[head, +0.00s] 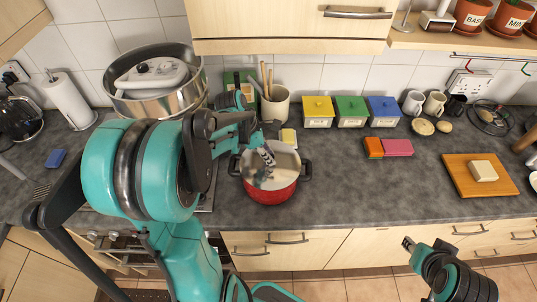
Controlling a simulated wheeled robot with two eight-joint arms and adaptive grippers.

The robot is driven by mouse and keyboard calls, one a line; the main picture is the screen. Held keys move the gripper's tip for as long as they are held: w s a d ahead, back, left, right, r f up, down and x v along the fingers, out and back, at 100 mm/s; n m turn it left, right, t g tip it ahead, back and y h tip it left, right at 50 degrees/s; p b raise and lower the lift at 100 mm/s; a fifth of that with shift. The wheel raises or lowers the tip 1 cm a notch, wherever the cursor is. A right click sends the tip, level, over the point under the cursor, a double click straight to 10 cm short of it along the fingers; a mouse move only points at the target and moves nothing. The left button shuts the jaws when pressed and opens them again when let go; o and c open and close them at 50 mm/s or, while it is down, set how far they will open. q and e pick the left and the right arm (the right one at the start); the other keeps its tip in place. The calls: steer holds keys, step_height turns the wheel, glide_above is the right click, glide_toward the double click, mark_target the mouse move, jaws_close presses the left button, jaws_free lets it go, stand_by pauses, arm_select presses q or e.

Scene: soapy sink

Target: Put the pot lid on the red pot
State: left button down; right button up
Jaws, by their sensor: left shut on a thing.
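The red pot (271,196) stands on the counter in the middle of the head view, with dark handles at both sides. A shiny silvery pot lid (287,161) lies over the pot's opening, roughly level. My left gripper (266,156) reaches in from the left above the pot and is shut on the lid, near its middle. The gripper hides part of the lid, and I cannot tell whether the lid rests fully on the rim. My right gripper (408,243) is low at the right, in front of the drawers, away from the pot; its jaw opening is unclear.
A utensil holder (276,106) and a yellow sponge (288,137) stand behind the pot. Yellow, green and blue boxes (383,111) line the wall.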

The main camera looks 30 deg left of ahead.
arm_select(q)
steer(key=c, duration=0.8)
jaws_free()
steer(key=shift+o, duration=0.2)
steer(key=shift+r+p, duration=2.7)
steer(key=shift+r, duration=0.85)
steer(key=shift+f, duration=0.1)
